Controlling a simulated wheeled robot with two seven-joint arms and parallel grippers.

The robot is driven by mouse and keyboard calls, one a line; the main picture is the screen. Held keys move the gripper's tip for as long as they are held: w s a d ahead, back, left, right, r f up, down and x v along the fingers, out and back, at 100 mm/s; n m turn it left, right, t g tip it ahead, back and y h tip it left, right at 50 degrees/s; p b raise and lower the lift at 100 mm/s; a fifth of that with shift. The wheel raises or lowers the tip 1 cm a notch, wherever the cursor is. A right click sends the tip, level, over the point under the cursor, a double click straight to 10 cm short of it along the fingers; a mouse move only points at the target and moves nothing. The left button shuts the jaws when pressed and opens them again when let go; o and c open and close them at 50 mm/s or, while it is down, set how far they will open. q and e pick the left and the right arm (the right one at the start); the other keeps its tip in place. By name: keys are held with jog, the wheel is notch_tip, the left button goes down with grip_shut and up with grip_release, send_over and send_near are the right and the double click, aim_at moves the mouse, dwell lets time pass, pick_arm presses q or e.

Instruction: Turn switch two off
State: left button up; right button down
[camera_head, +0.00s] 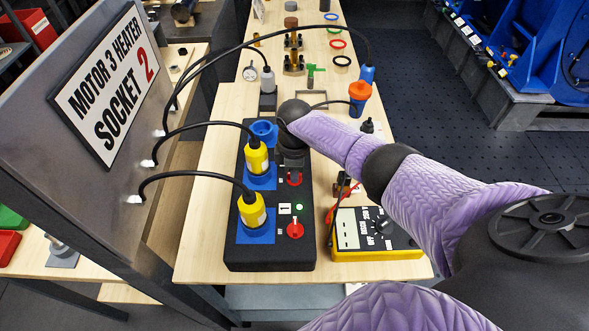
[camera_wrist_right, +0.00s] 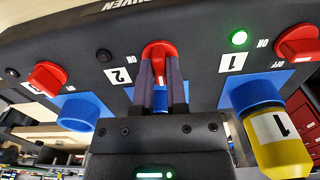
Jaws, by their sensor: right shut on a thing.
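A black socket box (camera_head: 270,255) stands on the wooden bench in the head view, with red rotary switches along its right side. My right gripper (camera_wrist_right: 160,85) is shut on the red knob of switch two (camera_wrist_right: 157,50), beside the white label "2" (camera_wrist_right: 118,76). The lamp next to that knob (camera_wrist_right: 104,55) looks dark. In the head view the right gripper (camera_head: 292,168) reaches down over the box, and switch two's red handle (camera_head: 294,179) shows just under it. Switch one (camera_head: 295,230) is red, with a lit green lamp (camera_head: 299,207). My left gripper is not in view.
Yellow plugs (camera_head: 251,209) (camera_head: 256,158) with black cables sit in blue sockets left of the switches. Switch three (camera_wrist_right: 47,78) has an empty blue socket (camera_wrist_right: 82,112). A yellow multimeter (camera_head: 362,240) lies right of the box. A grey panel (camera_head: 75,130) stands at left.

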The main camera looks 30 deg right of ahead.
jog(key=shift+n, duration=0.3)
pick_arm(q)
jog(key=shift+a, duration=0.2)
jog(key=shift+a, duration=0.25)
pick_arm(e)
jog(key=c, duration=0.7)
grip_release()
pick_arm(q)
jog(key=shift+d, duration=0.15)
pick_arm(e)
jog(key=shift+o, duration=0.2)
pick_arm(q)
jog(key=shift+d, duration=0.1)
pick_arm(e)
jog(key=shift+r, duration=0.25)
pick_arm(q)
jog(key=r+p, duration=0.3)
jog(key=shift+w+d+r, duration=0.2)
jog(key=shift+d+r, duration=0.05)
pick_arm(e)
notch_tip(320, 180, up, 9)
jog(key=shift+r, duration=0.2)
